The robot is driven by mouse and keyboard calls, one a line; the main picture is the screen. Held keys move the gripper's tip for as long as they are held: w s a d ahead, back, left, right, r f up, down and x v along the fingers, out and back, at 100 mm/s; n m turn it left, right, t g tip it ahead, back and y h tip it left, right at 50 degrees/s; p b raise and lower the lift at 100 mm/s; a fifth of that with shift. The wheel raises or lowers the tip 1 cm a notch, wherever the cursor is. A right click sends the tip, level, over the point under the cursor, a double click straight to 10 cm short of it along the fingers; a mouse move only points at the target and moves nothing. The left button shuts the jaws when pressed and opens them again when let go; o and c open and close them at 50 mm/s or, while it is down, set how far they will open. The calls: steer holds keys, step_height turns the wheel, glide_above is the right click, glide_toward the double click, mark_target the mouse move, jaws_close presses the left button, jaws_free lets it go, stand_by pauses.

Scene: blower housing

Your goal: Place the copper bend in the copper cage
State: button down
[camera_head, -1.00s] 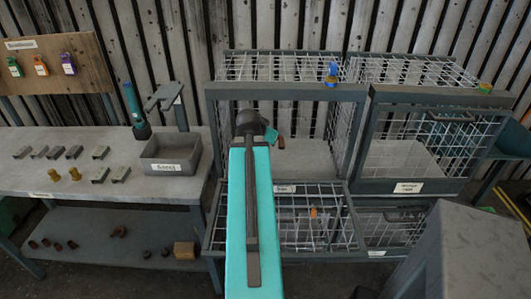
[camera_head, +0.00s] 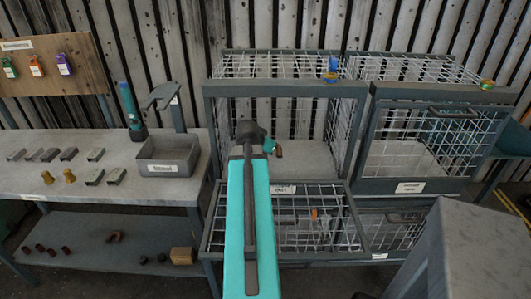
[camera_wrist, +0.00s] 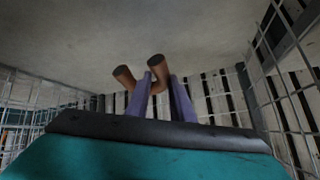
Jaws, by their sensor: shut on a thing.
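The copper bend (camera_wrist: 124,77) is a brown U-shaped pipe, held between the two purple fingers of my gripper (camera_wrist: 161,80) in the wrist view. In the head view the bend (camera_head: 279,151) shows as a small brown piece beside the teal end of my gripper (camera_head: 271,146). Both are at the open front of the upper left wire cage (camera_head: 286,91), with its pale floor below. A label (camera_head: 283,189) sits under that opening; its text is too small to read surely. In the wrist view wire walls stand on both sides. My arm hides part of the cage.
A second wire cage (camera_head: 410,187) with a closed mesh front stands to the right. A wire panel (camera_head: 325,240) spreads below the left opening. The bench at left holds a grey bin (camera_head: 168,154) and small metal parts. A grey block (camera_head: 465,250) stands at lower right.

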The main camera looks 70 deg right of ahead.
steer(key=shift+w+d+f+b, duration=0.1)
steer(key=shift+d+f+b, duration=0.2)
steer(key=shift+f, duration=0.35)
steer(key=shift+d+f+b, duration=0.15)
steer(key=shift+f+b, duration=0.25)
steer(key=shift+f, duration=0.25)
steer(key=shift+r+p, duration=0.3)
steer(key=shift+p, duration=0.15)
steer(key=shift+d+p, duration=0.1)
steer(key=shift+p, duration=0.25)
steer(key=shift+w+d+r+g+y+p, duration=0.15)
steer(key=shift+g+y+p, duration=0.25)
steer(key=shift+p, duration=0.8)
